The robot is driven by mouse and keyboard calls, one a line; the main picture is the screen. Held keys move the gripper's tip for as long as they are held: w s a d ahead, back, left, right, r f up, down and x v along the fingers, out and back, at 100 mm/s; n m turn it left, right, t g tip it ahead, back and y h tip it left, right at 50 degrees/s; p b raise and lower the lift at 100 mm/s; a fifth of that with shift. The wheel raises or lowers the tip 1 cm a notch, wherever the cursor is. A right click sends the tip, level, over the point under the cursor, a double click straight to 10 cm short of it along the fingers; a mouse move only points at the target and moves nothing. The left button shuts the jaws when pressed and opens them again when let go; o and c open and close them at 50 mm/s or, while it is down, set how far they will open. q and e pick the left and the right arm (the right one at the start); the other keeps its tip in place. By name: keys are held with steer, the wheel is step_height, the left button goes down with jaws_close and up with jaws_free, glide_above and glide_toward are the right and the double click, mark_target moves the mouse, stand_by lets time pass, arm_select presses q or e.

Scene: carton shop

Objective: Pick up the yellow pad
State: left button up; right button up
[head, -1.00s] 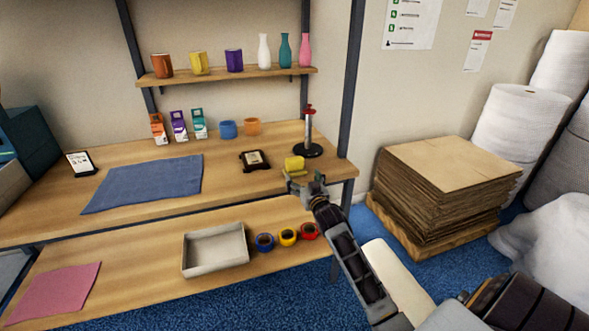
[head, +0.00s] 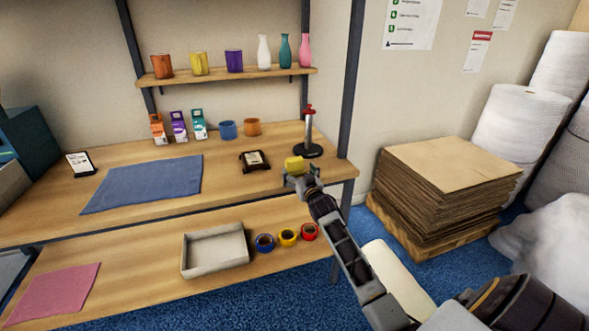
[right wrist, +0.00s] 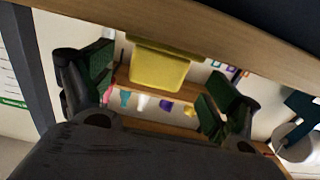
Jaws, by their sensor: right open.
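The yellow pad (head: 294,163) is a small block on the upper bench top near its right front edge. It shows large in the right wrist view (right wrist: 160,66), with the bench above it in the picture. My right gripper (head: 298,180) is open at the near side of the pad and partly covers its lower part. In the right wrist view, the dark green finger pads of my right gripper (right wrist: 158,82) stand left and right of the yellow pad, with gaps showing. My left gripper is not in view.
A red-topped stand with a black base (head: 311,150) is just behind the pad. A dark scale-like device (head: 254,161) lies to its left, and a blue mat (head: 145,184) farther left. A lower shelf (head: 130,262) holds a grey tray (head: 215,266) and tape rolls.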

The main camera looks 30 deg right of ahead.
mark_target(296, 167)
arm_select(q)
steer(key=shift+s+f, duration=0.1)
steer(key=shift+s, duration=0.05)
arm_select(e)
steer(key=shift+w, duration=0.15)
steer(key=shift+w+d, duration=0.2)
steer(key=shift+w, duration=0.25)
steer(key=shift+x, duration=1.3)
steer(key=shift+w+d+r, duration=0.1)
steer(key=shift+w+d, duration=0.05)
steer(key=shift+w, duration=0.45)
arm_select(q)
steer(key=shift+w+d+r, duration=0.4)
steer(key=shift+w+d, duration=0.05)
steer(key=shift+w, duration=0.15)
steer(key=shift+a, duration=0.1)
arm_select(e)
steer(key=c, duration=0.4)
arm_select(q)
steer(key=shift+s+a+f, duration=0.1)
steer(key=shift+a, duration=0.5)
arm_select(e)
steer(key=c, duration=0.7)
